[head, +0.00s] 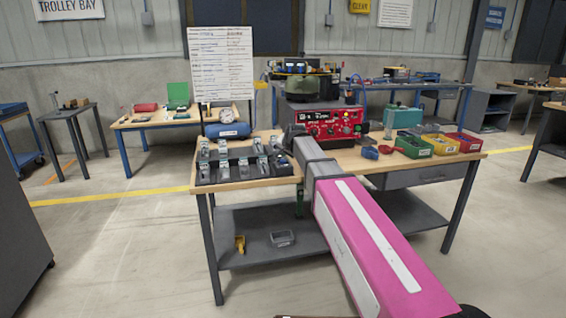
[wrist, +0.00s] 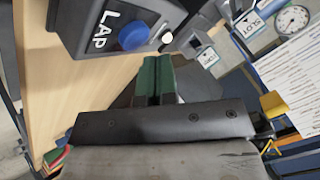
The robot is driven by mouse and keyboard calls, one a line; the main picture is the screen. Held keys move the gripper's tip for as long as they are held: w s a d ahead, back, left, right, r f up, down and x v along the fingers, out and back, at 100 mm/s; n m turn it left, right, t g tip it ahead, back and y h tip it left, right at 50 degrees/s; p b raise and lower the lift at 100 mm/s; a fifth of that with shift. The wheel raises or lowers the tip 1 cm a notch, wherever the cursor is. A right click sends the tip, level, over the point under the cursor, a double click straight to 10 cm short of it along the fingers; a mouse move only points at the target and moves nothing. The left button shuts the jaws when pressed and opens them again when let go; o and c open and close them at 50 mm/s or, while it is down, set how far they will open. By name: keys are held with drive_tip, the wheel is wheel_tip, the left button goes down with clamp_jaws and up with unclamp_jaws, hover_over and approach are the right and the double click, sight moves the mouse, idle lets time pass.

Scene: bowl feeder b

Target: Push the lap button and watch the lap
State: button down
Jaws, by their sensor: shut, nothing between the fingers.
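The lap button is a blue round cap (wrist: 134,38) on a dark grey box (wrist: 88,22) lettered LAP, at the top left of the wrist view. A small pale lamp or knob (wrist: 167,39) sits beside it. My gripper (wrist: 156,62) has green fingers, closed together and empty. In the wrist view its tips lie just below and right of the blue cap; I cannot tell how far apart they are in depth. In the head view my arm reaches over the bench, and I cannot make out the lap button. The red control unit (head: 340,121) has a lit display and stands behind my arm.
A bowl feeder (head: 302,86) stands above the red unit. A black tray of parts (head: 240,177) and a dial gauge (head: 212,114) are left on the bench. Coloured bins (head: 413,147) stand right. A written board (head: 221,60) rises behind the bench.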

sight(285, 161)
drive_tip(key=shift+f, duration=0.85)
idle(1.1)
drive_tip(key=shift+r, duration=0.85)
drive_tip(key=shift+r, duration=0.1)
drive_tip(key=shift+r, duration=2.45)
drive_tip(key=shift+s, duration=0.1)
